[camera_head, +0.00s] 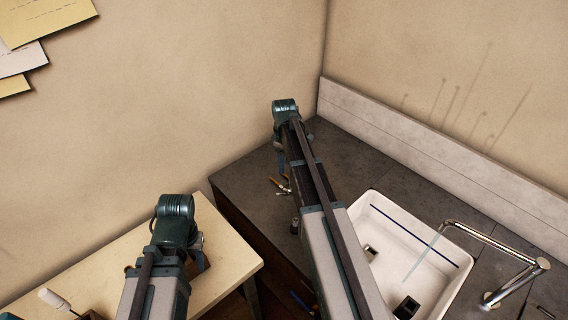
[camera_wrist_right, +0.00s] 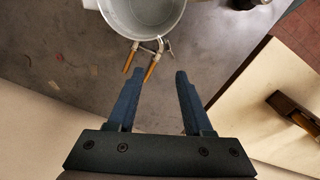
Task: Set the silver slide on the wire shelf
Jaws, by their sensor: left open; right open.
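I cannot make out the silver slide or the wire shelf in either view. My right gripper (camera_head: 281,163) is over the dark counter near the wall corner. In the right wrist view its two blue fingers (camera_wrist_right: 156,74) are apart with nothing between them. Pliers with orange handles (camera_wrist_right: 145,62) lie on the counter just beyond the fingertips, beside a round grey metal pot (camera_wrist_right: 145,12). The pliers also show in the head view (camera_head: 280,186). My left gripper (camera_head: 201,258) is over the cream workbench (camera_head: 238,262), open and mostly hidden behind its own wrist.
A white sink (camera_head: 377,212) with a chrome tap (camera_head: 500,247) is at the right. A small jar (camera_head: 295,226) stands on the counter (camera_head: 237,180). A white-handled tool (camera_head: 55,299) is at lower left. A wooden tool (camera_wrist_right: 294,108) lies on the bench. A dark gap separates bench and counter.

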